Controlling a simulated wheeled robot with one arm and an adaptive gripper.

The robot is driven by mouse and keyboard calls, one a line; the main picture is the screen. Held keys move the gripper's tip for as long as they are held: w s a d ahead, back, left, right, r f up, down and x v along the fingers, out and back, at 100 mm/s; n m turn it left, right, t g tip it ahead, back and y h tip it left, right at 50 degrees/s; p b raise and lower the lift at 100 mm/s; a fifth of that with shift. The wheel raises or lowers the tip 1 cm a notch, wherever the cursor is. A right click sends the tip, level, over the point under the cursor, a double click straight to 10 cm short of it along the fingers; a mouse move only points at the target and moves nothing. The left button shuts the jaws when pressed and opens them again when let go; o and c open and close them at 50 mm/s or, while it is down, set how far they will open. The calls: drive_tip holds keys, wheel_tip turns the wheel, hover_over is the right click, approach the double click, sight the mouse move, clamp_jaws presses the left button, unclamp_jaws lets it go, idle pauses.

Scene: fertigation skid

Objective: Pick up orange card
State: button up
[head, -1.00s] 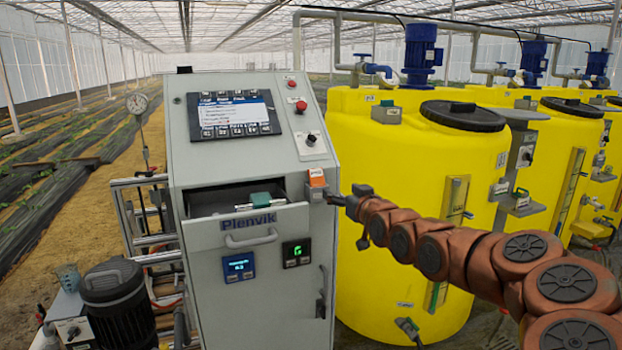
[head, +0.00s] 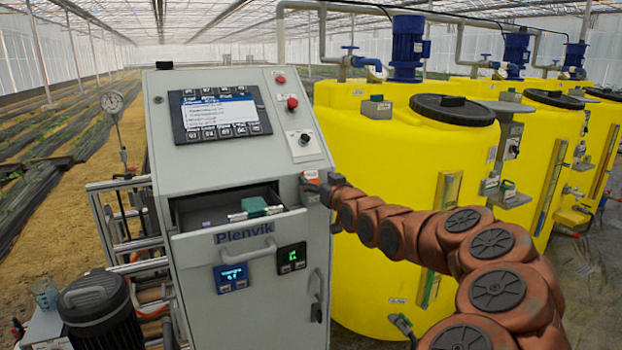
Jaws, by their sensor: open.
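My gripper (head: 312,187) is open and sits at the holder, just below the visible orange patch. The gripper and wrist cover the holder's lower part. The fingers are small and dark here, so I cannot tell whether they touch the card or are around it.
An open drawer (head: 245,239) juts from the cabinet just left of my gripper, holding a green-topped item (head: 255,206). A yellow tank (head: 375,145) stands close behind my arm. A dark motor (head: 93,305) stands at lower left.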

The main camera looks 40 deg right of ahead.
sight(311, 174)
drive_tip(key=shift+p+x, duration=0.6)
drive_tip(key=shift+x, duration=1.25)
drive_tip(key=shift+f, duration=0.1)
drive_tip(key=shift+c, duration=0.2)
drive_tip(key=c, duration=1.1)
